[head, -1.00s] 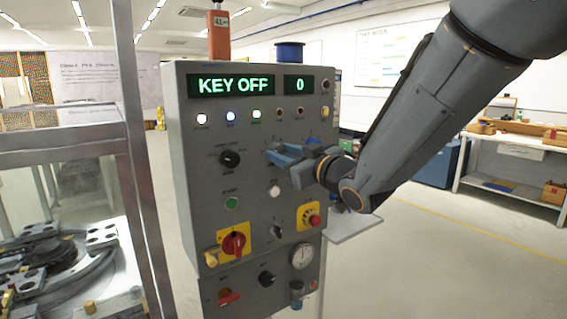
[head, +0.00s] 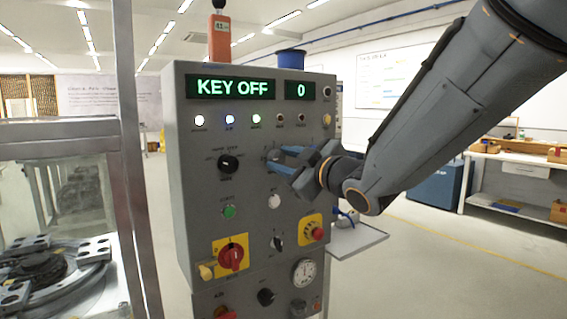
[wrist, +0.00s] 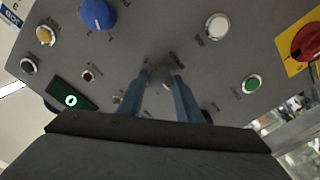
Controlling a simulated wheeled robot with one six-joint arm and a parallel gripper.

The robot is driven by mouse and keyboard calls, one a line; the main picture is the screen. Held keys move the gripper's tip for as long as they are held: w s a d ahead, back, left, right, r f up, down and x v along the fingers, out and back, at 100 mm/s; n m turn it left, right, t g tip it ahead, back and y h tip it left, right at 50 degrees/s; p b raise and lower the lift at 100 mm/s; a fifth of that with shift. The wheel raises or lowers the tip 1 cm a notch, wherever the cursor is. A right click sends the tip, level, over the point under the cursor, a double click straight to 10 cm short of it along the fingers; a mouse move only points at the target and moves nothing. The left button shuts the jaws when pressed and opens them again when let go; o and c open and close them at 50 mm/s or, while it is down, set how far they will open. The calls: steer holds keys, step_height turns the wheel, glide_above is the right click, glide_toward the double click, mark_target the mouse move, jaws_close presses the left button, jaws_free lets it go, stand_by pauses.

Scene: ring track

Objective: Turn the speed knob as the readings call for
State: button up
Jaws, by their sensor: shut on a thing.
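The control panel (head: 205,255) stands upright in front of me. Its display (head: 237,87) reads KEY OFF, and the smaller readout (head: 302,90) reads 0. My gripper (head: 275,160) is at the panel face, its blue fingers shut on a small grey fitting (wrist: 167,84), mostly hidden between the fingertips. A blue knob (wrist: 97,14) shows beside the fingers in the wrist view; in the head view my gripper hides it. A black rotary knob (head: 228,163) is left of my gripper. The labels are too blurred to tell which is the speed knob.
A white button (head: 274,201), green button (head: 229,211), red rotary switch (head: 231,257) and red stop button (head: 317,233) are below. A metal frame (head: 130,160) with the ring track stands left.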

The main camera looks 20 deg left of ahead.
steer(key=o, duration=1)
steer(key=shift+o, duration=0.2)
steer(key=b+v, duration=0.1)
steer(key=v, duration=0.6)
steer(key=shift+s+d, duration=0.2)
steer(key=shift+d, duration=0.1)
